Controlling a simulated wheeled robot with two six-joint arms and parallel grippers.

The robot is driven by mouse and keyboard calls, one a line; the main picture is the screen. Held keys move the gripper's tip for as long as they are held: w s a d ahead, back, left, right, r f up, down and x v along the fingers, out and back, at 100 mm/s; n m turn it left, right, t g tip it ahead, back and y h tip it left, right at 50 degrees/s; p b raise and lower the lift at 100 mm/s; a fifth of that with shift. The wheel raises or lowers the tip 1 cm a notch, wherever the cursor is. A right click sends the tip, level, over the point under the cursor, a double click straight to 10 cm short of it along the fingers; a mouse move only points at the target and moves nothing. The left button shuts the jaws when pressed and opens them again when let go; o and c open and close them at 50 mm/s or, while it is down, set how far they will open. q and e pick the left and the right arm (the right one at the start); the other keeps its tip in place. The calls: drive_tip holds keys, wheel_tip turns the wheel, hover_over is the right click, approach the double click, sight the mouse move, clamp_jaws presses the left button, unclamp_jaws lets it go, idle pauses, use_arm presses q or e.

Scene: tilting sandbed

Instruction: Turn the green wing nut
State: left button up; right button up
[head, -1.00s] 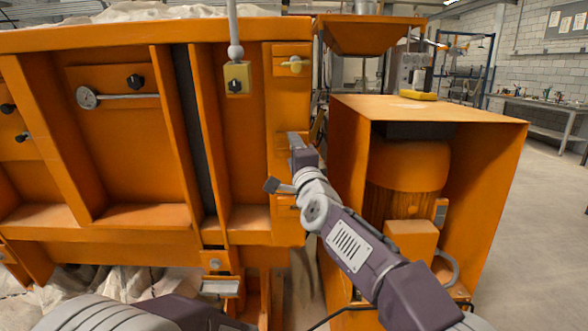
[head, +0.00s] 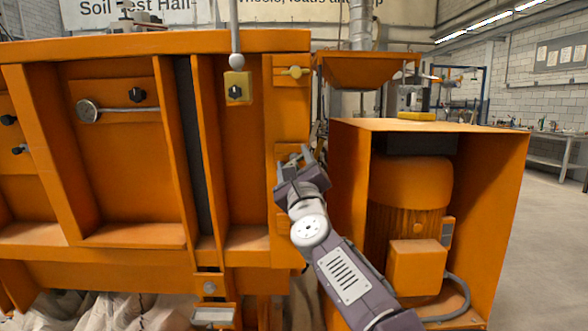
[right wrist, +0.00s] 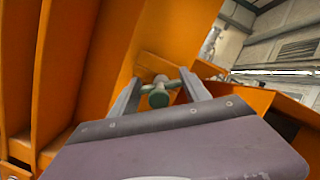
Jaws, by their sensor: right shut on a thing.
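The green wing nut (right wrist: 158,97) is dull green with a round hub and short wings. It sits on the orange frame in the right wrist view, between the two fingers of my right gripper (right wrist: 160,80). The right gripper is shut on it, one finger on each side. In the head view my right gripper (head: 294,162) is at the lower plate on the frame's right post, and its fingers mostly hide the nut. My left gripper is not in view.
A yellow wing nut (head: 292,71) sits higher on the same post. A yellow plate with a black knob (head: 236,88) and a grey rod above it are to its left. The orange motor housing (head: 345,200) stands close to the right of my right arm.

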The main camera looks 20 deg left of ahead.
drive_tip(key=m, duration=0.3)
drive_tip(key=shift+f+t+h, duration=0.15)
drive_tip(key=shift+t+h, duration=0.15)
drive_tip(key=shift+h, duration=0.1)
drive_tip(key=shift+m+t+h+b, duration=0.35)
drive_tip(key=shift+m+h, duration=0.15)
drive_tip(key=shift+m, duration=1.7)
drive_tip(key=o, duration=1.4)
